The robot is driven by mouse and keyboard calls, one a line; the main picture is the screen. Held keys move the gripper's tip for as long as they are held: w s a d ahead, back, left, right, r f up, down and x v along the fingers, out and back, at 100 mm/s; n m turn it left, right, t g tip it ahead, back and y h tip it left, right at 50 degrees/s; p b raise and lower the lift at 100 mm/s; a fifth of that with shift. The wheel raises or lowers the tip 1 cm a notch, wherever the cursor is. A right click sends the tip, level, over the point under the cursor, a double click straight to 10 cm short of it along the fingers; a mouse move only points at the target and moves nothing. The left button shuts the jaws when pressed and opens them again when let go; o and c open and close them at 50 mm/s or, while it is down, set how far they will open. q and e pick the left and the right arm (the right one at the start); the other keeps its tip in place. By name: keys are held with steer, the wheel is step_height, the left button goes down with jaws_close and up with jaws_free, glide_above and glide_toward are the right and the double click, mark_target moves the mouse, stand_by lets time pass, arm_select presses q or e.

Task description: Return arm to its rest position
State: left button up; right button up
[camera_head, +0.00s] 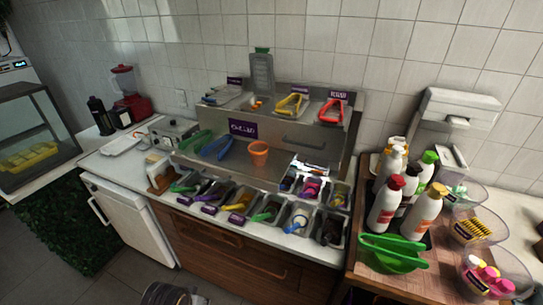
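Rows of topping bins with coloured scoops or tongs (241,200) lie in front of the cup.
Squeeze bottles (385,204) crowd the right wooden counter. A red blender (129,96) and a display case (32,135) stand left. The floor (120,275) in front shows free room.

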arm_select(q)
steer(key=s+f+g, duration=0.1)
steer(key=s+f, duration=0.1)
steer(key=f, duration=1.3)
steer(key=s+f, duration=0.3)
steer(key=f, duration=1.1)
steer(key=s+a+f, duration=0.2)
steer(key=s+f, duration=0.7)
steer(key=s, duration=0.1)
steer(key=s+a+f+g+b, duration=0.1)
steer(key=s+a+f, duration=0.1)
steer(key=s+f, duration=0.8)
steer(key=shift+s+a, duration=0.15)
steer(key=shift+s, duration=0.5)
